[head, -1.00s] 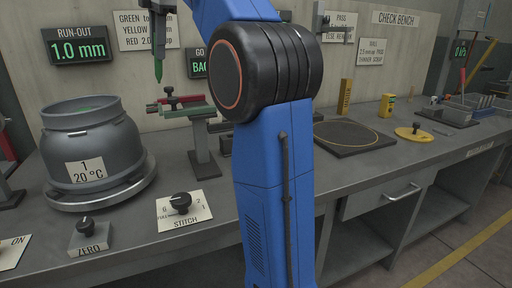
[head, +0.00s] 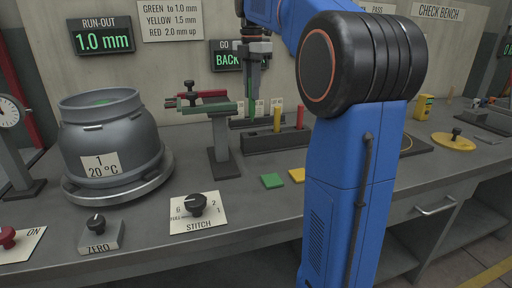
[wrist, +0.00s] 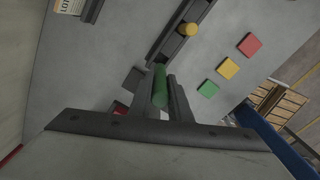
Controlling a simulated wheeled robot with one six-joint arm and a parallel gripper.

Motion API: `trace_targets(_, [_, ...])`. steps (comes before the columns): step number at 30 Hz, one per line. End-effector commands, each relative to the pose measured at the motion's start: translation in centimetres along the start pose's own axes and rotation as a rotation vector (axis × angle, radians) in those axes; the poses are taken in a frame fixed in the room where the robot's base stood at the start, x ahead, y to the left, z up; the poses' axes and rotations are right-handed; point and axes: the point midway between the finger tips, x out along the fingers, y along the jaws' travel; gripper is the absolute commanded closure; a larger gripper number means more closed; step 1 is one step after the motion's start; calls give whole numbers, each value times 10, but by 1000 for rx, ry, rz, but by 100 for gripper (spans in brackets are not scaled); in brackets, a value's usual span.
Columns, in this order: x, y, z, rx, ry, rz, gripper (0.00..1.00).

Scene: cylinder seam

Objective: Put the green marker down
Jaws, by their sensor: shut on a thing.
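My gripper (head: 253,92) is shut on the green marker (wrist: 160,86) in the wrist view, holding it between its two fingers. In the head view the fingers cover most of the marker, and it hangs roughly upright. The gripper is above the left end of the dark marker rack (head: 262,145), which holds a yellow marker (head: 277,119) and a red marker (head: 300,117). The yellow marker also shows in the wrist view (wrist: 189,30). I cannot tell whether the green marker's lower end touches the rack.
A green tile (head: 272,181) and a yellow tile (head: 297,175) lie before the rack; a red tile (wrist: 249,45) shows in the wrist view. A clamp stand (head: 220,150) stands close left of the rack. A grey vessel (head: 112,140) stands further left. My arm hides the bench's middle.

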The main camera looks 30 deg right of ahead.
Motion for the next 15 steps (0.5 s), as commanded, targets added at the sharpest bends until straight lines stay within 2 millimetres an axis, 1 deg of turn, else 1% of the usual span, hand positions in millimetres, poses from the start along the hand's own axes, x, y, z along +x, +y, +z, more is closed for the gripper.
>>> trace_targets(9, [49,-2,0,-8,1,-8,100])
trace_targets(12, [58,-2,0,-8,1,-8,100])
trace_targets(15, [63,-2,1,-7,0,-6,100])
